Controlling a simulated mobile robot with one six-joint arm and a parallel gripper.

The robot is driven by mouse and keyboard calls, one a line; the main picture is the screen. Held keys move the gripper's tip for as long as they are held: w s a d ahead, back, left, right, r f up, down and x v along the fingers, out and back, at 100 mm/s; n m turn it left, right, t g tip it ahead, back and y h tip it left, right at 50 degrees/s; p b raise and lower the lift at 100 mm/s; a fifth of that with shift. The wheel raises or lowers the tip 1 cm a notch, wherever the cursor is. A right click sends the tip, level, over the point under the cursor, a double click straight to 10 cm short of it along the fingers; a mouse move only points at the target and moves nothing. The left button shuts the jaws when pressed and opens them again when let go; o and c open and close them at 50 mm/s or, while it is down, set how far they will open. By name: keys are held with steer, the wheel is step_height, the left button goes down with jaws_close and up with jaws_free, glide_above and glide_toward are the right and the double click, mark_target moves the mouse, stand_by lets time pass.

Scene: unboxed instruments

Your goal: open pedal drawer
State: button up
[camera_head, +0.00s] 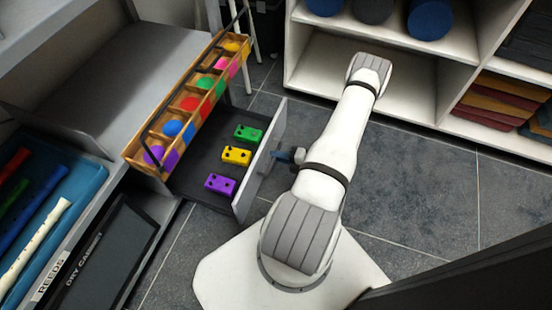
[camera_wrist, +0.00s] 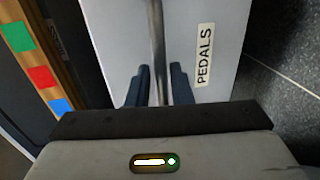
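The pedal drawer (camera_head: 190,187) is pulled out, with a dark inside and a pale front panel (camera_head: 262,160). In the wrist view the panel (camera_wrist: 115,40) carries a label reading PEDALS (camera_wrist: 203,55). Green (camera_head: 249,134), yellow (camera_head: 237,155) and purple (camera_head: 220,184) pedals lie inside. My gripper (camera_head: 290,157) is at the outer side of the panel. In the wrist view the metal handle bar (camera_wrist: 157,45) runs between the two blue fingers of my gripper (camera_wrist: 160,75). Narrow gaps seem to show on both sides of the bar, so the fingers look open around it.
A wooden tray (camera_head: 130,153) of coloured balls stands beside the drawer. A blue tray (camera_head: 88,180) of recorders and a dry cabinet (camera_head: 105,250) are at left. White shelving (camera_head: 415,115) stands at the back. Grey tiled floor (camera_head: 430,190) is free at right.

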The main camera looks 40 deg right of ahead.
steer(key=shift+o, duration=1.2)
steer(key=shift+a, duration=0.15)
steer(key=shift+s, duration=0.1)
steer(key=shift+s, duration=0.1)
steer(key=p+v, duration=0.2)
steer(key=v, duration=0.5)
steer(key=shift+s+d, duration=0.25)
